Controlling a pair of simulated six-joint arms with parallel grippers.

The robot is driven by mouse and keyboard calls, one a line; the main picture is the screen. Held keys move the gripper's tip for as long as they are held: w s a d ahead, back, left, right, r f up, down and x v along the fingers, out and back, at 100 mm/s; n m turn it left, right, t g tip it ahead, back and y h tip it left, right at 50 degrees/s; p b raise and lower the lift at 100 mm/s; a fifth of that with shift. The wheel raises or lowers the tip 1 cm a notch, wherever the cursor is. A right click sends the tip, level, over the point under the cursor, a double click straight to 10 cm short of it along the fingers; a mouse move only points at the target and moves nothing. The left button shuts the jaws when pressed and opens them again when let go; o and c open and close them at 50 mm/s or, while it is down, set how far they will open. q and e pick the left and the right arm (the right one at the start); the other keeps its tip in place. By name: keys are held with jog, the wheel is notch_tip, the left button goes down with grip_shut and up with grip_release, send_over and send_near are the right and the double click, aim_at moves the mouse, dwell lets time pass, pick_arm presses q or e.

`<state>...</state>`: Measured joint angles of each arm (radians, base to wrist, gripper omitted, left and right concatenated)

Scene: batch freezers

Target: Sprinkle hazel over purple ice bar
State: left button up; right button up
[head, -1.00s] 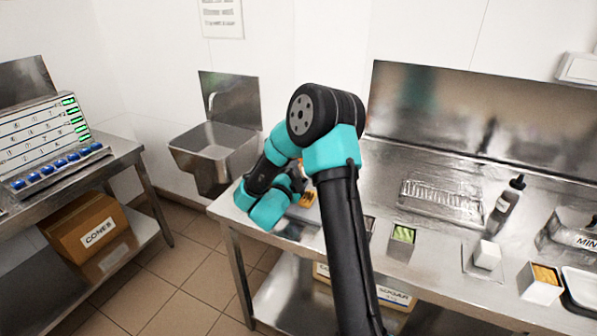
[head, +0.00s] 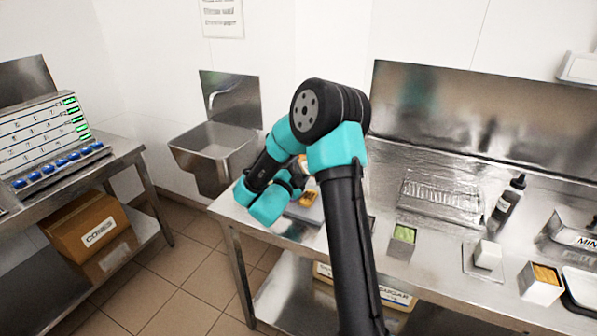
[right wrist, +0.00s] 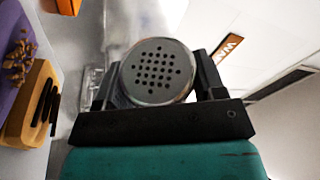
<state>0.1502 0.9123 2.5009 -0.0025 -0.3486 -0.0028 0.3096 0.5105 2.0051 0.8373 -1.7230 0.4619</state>
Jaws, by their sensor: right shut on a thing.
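My right gripper (right wrist: 160,85) is shut on a round shaker with a perforated grey lid (right wrist: 155,72). In the right wrist view the lid faces the camera. A purple bar (right wrist: 10,40) is at the left edge, partly cut off, with brown hazel bits (right wrist: 18,62) on it. A yellow-orange piece with dark slots (right wrist: 30,118) lies beside it. In the head view my right arm hides most of the gripper and the bar. A grey tray (head: 290,212) with an orange-brown item (head: 308,198) shows beside the wrist. My left gripper is out of view.
On the steel counter to the right stand a box of green items (head: 403,236), a white block (head: 487,254), a dark-capped bottle (head: 508,200) and a box of orange sticks (head: 541,281). A sink (head: 214,148) is behind on the left.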

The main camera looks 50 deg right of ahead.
jog(key=shift+f, duration=0.8)
jog(key=shift+r, duration=0.85)
jog(key=shift+f, duration=0.1)
jog(key=shift+f, duration=0.75)
